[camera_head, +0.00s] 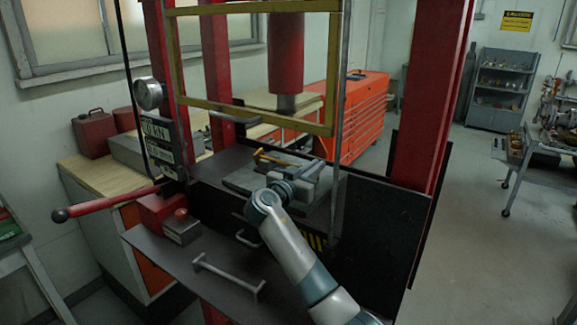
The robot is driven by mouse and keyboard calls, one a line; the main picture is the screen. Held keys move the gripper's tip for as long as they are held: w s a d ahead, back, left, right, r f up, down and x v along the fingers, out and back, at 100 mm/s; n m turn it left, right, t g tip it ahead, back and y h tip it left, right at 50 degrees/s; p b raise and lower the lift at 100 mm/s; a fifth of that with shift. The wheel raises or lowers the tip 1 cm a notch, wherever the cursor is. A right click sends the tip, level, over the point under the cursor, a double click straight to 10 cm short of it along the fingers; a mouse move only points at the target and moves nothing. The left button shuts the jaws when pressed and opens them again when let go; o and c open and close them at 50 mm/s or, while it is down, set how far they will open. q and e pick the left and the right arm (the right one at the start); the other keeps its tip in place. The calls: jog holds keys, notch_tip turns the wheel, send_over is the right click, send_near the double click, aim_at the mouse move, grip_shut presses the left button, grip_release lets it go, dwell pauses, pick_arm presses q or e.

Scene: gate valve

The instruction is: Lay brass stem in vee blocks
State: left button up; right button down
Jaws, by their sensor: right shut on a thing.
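The brass stem (272,158) is a thin yellow rod lying level over the press bed, with a short thicker piece at its left end. My right gripper (312,170) is at the right end of the stem and shut on it; the fingers are small and partly hidden by the wrist. The grey block-like shapes on the press bed (240,181) under the stem are dark, and I cannot make out the vee blocks clearly. I cannot tell whether the stem touches them. My left gripper is not in view.
A red press frame (415,100) stands around the bed, with a yellow guard frame (173,60) and a red ram (286,50) above. A red lever (110,203) sticks out left.

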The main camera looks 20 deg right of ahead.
jog(key=shift+r, duration=0.15)
jog(key=shift+r+b, duration=0.35)
jog(key=shift+r, duration=0.05)
notch_tip(320, 180, up, 8)
jog(key=b, duration=0.3)
jog(key=shift+b, duration=0.3)
jog(key=shift+r, duration=0.6)
jog(key=shift+a, duration=0.1)
